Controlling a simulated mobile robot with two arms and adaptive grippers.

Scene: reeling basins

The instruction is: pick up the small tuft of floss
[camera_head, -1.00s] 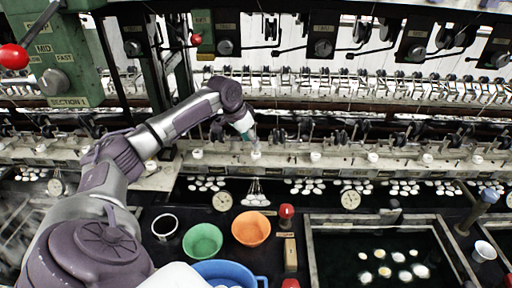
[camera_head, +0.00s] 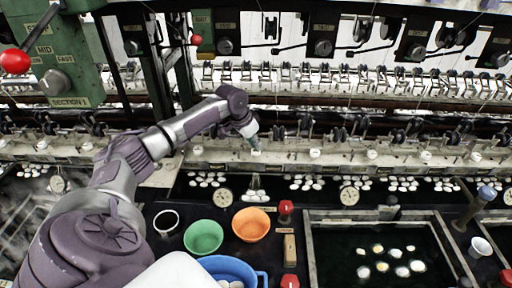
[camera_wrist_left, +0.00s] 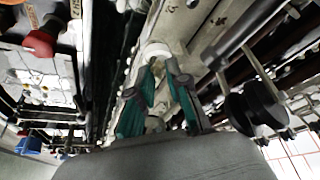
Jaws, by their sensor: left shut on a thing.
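My left gripper (camera_head: 253,141) is over the pale ledge of the reeling machine, just above one white round button (camera_head: 256,153) in a row of them. In the left wrist view its teal fingers (camera_wrist_left: 161,68) are close together, tips at a white rounded piece (camera_wrist_left: 155,50). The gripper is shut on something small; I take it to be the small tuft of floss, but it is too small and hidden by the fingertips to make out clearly. My right gripper is not in view.
Below the ledge are a green bowl (camera_head: 203,238), an orange bowl (camera_head: 251,225), a blue basin (camera_head: 262,278) and a dark water basin with pale cocoons (camera_head: 312,250). Rods, reels and a green control post (camera_head: 75,60) crowd behind and left.

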